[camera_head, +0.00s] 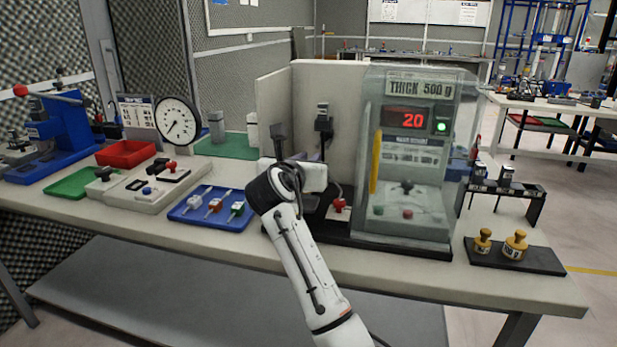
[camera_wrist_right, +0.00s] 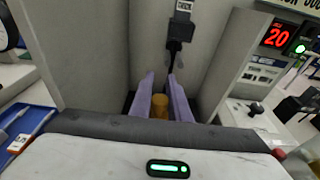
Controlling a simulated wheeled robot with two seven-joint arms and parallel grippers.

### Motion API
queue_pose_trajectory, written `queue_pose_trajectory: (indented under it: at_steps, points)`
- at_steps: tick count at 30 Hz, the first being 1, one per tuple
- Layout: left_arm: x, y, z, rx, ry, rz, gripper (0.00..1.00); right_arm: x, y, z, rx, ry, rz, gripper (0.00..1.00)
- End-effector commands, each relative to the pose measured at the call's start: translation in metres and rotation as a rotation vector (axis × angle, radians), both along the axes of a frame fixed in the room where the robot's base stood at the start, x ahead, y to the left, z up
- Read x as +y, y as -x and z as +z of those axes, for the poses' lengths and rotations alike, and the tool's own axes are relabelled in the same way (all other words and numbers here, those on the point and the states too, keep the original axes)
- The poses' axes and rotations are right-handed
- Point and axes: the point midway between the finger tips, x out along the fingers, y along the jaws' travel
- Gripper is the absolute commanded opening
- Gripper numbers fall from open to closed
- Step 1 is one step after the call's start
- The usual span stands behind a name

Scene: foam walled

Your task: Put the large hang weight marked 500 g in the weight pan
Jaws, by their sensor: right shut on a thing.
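My right gripper (camera_wrist_right: 161,82) has its two purple fingers shut on a brass weight (camera_wrist_right: 160,106) in the right wrist view. Only part of the weight shows, and no marking on it can be read. In the head view this gripper (camera_head: 311,158) is mostly hidden behind my wrist, inside the pale walled bay left of the display unit. A black clamp (camera_wrist_right: 178,32) hangs on the bay's back wall beyond the fingers; it also shows in the head view (camera_head: 323,122). The weight pan cannot be made out. My left gripper is not in view.
The display unit (camera_head: 408,185) reads 20 under a "THICK 500 g" sign. Two brass weights, one smaller (camera_head: 483,241) and one larger (camera_head: 515,245), stand on a black tray (camera_head: 545,262) at right. A blue tray (camera_head: 188,217) with small parts lies left of my arm.

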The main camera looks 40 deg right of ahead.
Motion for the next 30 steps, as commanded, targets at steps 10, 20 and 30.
queue_pose_trajectory:
  at_steps: [10, 20, 30]
  points:
    - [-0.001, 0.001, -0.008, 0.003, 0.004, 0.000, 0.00, 0.000, 0.000, -0.035, -0.003, 0.001, 0.000, 0.00]
    - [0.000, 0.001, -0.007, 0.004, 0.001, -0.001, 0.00, 0.000, 0.000, -0.039, 0.001, 0.000, 0.000, 0.26]
    - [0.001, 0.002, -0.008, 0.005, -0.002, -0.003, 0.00, 0.000, 0.000, -0.038, 0.001, -0.001, 0.000, 0.35]
